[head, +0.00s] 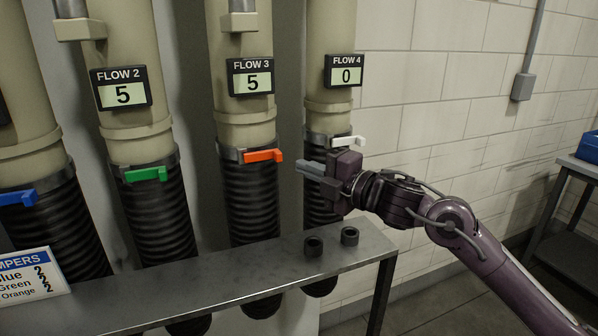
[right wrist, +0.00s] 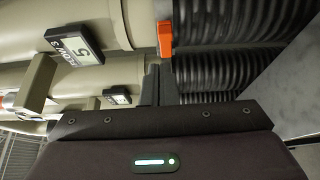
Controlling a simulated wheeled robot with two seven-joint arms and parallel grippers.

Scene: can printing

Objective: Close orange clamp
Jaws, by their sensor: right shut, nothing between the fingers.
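The orange clamp handle (head: 264,156) sits on the collar of the pipe under the FLOW 3 display (head: 250,77), which reads 5. The handle sticks out to the right in the head view. It also shows in the right wrist view (right wrist: 165,39), near the top middle. My right gripper (head: 308,170) is shut and empty. In the head view its fingertips are just right of the orange handle and slightly lower, with a small gap between them. In the right wrist view the fingers (right wrist: 152,88) point toward the orange handle. My left gripper is not in view.
A green handle (head: 146,174), a blue handle (head: 18,197) and a white handle (head: 348,141) sit on neighbouring pipes. A side table with a blue bin (head: 590,147) stands far right.

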